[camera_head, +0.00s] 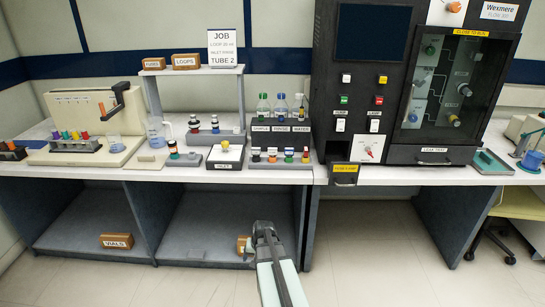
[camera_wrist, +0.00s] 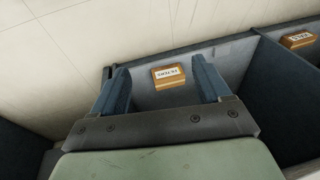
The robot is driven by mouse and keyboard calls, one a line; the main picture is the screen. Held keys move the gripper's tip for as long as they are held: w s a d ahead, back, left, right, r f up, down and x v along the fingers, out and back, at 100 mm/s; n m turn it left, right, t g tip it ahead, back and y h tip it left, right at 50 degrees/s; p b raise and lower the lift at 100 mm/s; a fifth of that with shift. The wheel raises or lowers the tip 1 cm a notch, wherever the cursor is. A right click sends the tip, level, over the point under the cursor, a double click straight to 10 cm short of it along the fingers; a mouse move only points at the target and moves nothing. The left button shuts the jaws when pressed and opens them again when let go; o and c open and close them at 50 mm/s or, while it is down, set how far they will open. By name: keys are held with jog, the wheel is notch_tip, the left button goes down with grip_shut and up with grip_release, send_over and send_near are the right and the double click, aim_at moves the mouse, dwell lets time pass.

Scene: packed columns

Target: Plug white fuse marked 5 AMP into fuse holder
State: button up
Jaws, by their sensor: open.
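I cannot make out a white fuse marked 5 AMP in either view. No fuse holder can be told for sure; the black instrument cabinet (camera_head: 390,80) has a small drawer-like part (camera_head: 344,175) with a yellow label at its lower left. My gripper (camera_head: 263,232) is low in front of the open shelf under the bench. In the wrist view its two blue fingers (camera_wrist: 161,72) are spread apart with nothing held between them. A small wooden box (camera_wrist: 168,76) with a white label shows beyond the fingers; its lettering is too small to read surely.
A wooden box marked VIALS (camera_head: 117,241) sits in the left shelf bay. The bench (camera_head: 100,174) carries racks, bottles (camera_head: 281,107) and a raised shelf (camera_head: 190,70) with TUBES (camera_head: 153,63) and LOOPS (camera_head: 186,61) boxes. A divider panel (camera_head: 146,220) separates the bays. Floor is clear.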

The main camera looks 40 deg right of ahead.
jog(key=w+d+r+m+t+h, duration=0.3)
jog(key=w+d+r+m+t, duration=0.3)
jog(key=w+d+r, duration=0.45)
jog(key=m+t+h, duration=0.4)
jog(key=m+h, duration=0.6)
jog(key=m, duration=2)
send_near(272, 150)
jog(key=x, duration=0.5)
jog(key=shift+w+d+f, duration=0.15)
jog(key=shift+w+f, duration=0.05)
jog(key=shift+x, duration=2.8)
jog(key=shift+s+r, duration=0.1)
jog(key=shift+s, duration=0.05)
jog(key=shift+c, duration=0.4)
jog(key=c, duration=1)
